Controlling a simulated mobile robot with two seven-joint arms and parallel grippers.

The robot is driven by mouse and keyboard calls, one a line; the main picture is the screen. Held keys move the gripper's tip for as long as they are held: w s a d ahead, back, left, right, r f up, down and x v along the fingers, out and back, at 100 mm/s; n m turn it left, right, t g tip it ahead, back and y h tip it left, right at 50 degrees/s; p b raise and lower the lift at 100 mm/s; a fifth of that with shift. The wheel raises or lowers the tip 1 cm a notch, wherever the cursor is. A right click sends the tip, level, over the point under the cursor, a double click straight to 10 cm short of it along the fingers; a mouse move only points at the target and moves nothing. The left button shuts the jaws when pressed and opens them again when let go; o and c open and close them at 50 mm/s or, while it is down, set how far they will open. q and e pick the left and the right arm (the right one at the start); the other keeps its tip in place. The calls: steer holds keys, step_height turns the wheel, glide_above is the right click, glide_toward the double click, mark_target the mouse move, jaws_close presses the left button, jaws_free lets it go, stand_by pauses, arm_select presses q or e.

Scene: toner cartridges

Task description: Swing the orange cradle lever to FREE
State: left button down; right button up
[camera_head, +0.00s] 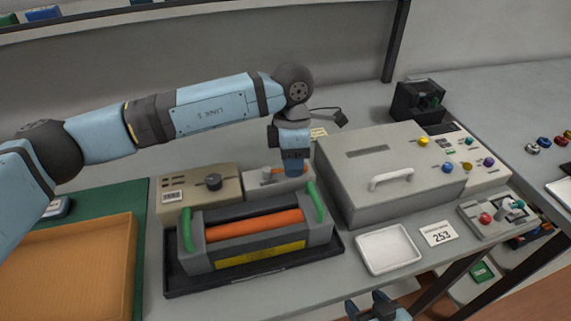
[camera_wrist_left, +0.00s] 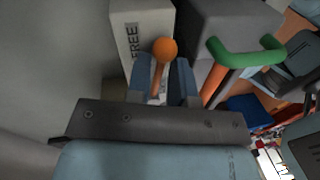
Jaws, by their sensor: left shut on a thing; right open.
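The orange lever (camera_wrist_left: 164,52) has a round knob and stands between the fingers of my left gripper (camera_wrist_left: 163,80) in the left wrist view. That gripper is shut on it. The cradle block (camera_wrist_left: 132,32) beside it is pale and carries the word FREE. In the head view my left gripper (camera_head: 293,168) points down at the grey block (camera_head: 262,187) behind the cartridge, and its fingers hide most of the lever. The toner cartridge (camera_head: 208,262) is dark grey with green handles and an orange roller. My right gripper (camera_head: 378,308) is at the bottom edge, open and apart from everything.
A large grey box with a white handle (camera_head: 391,178) stands right of the cartridge. A beige box with a dark knob (camera_head: 188,189) is at the left. A white tray (camera_head: 362,264) and a 253 card (camera_head: 437,233) lie in front.

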stand_by(0.3)
arm_select(q)
steer(key=c, duration=1)
jaws_free()
step_height(320, 180, up, 14)
steer(key=w+p, duration=0.1)
steer(key=w, duration=0.1)
steer(key=shift+w+f, duration=0.2)
steer(key=shift+w, duration=0.2)
arm_select(e)
steer(key=shift+d, duration=0.1)
arm_select(q)
steer(key=shift+a, duration=0.1)
